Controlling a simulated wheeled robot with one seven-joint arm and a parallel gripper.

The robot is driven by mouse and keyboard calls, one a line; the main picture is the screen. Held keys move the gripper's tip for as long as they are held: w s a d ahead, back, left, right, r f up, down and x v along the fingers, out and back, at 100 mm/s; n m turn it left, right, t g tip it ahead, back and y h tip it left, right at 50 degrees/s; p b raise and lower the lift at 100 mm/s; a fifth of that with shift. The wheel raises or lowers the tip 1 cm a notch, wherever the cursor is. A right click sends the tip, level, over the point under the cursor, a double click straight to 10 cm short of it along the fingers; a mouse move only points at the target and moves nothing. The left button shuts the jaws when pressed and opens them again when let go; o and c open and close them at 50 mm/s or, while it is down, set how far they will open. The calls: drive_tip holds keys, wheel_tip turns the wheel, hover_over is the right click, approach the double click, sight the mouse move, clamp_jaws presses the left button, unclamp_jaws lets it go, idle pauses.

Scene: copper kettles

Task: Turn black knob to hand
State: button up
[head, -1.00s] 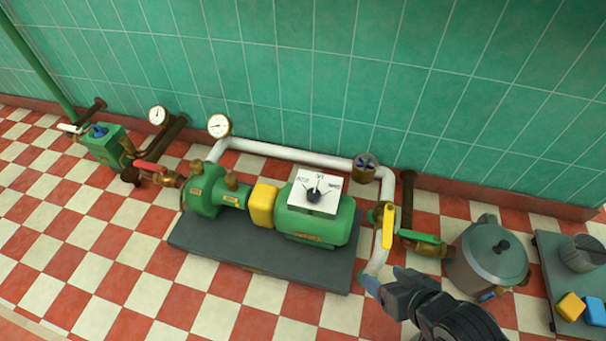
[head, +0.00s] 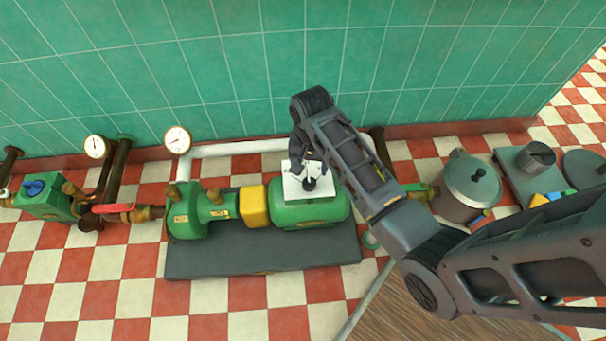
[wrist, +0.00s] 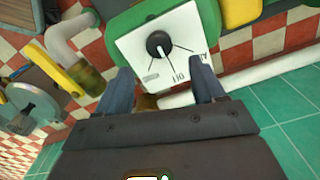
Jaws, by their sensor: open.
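The black knob (head: 311,184) sits on a white square plate (head: 291,190) on top of the green motor housing (head: 300,215). In the wrist view the knob (wrist: 158,44) is in full sight, with a pale mark on it, and thin lines run from it to labels along the plate's lower side. The labels are too small or turned to read surely. My gripper (head: 301,158) is above the plate's back edge in the head view. In the wrist view its two fingers (wrist: 163,88) are spread apart and empty, and the knob lies beyond their tips, not between them.
A yellow coupling (head: 254,206) and green pump (head: 188,215) adjoin the motor on a dark base slab (head: 262,257). A white pipe (head: 230,147) runs behind. A yellow lever (wrist: 62,66) is beside the motor. A grey pot (head: 470,187) stands at right.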

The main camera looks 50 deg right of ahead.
sight(310, 181)
wheel_tip(310, 181, down, 7)
drive_tip(key=b, duration=0.3)
drive_tip(key=shift+f, duration=0.2)
drive_tip(key=shift+c, duration=0.5)
drive_tip(key=shift+s, duration=0.1)
drive_tip(key=c, duration=1)
drive_tip(key=shift+o, duration=0.2)
